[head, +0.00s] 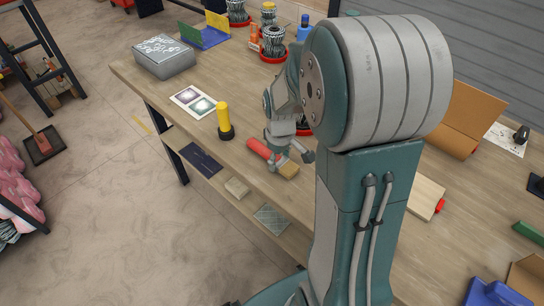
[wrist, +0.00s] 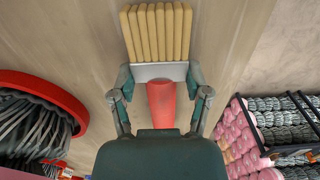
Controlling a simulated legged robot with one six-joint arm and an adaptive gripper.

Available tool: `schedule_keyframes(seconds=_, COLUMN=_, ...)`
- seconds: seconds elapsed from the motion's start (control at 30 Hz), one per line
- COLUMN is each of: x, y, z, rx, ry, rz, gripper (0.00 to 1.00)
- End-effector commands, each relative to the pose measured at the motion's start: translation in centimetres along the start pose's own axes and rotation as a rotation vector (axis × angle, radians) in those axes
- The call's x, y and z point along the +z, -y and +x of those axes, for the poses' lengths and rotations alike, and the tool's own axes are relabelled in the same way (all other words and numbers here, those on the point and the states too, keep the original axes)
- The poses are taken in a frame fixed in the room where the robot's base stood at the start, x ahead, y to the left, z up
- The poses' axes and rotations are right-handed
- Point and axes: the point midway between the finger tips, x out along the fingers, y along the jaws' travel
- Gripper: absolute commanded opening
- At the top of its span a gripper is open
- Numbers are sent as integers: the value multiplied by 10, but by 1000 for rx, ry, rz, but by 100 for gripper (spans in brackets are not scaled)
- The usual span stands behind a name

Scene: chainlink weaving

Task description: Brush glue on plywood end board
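The glue brush has a red handle (head: 260,149), a silver ferrule and pale yellow bristles (head: 288,170). It is at the near edge of the workbench, left of my arm in the head view. In the wrist view the brush (wrist: 157,70) lies between my fingers, bristles pointing away from the palm. My gripper (head: 284,158) is over the brush, and its fingertips (wrist: 160,73) meet both sides of the ferrule. Whether the brush touches the bench is unclear. A pale wooden board (head: 427,195) lies on the bench right of my arm, partly hidden by it.
A yellow-and-black upright tool (head: 225,120) and a printed sheet (head: 193,101) stand and lie left of the brush. A grey box (head: 163,57) is at the far left corner. A cardboard bin (head: 466,120) is behind my arm. Red-rimmed holders of wire (head: 273,43) stand at the back.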

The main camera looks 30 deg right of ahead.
Motion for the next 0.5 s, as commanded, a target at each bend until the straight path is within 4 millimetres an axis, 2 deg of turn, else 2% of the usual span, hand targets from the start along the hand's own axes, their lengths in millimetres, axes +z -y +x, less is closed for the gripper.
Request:
schedule_keyframes(seconds=0.33, x=0, y=0, z=0, rx=-1, ry=2, rz=0, gripper=14)
schedule_keyframes(seconds=0.5, x=0, y=0, z=-12, rx=1, ry=-1, rz=0, gripper=13)
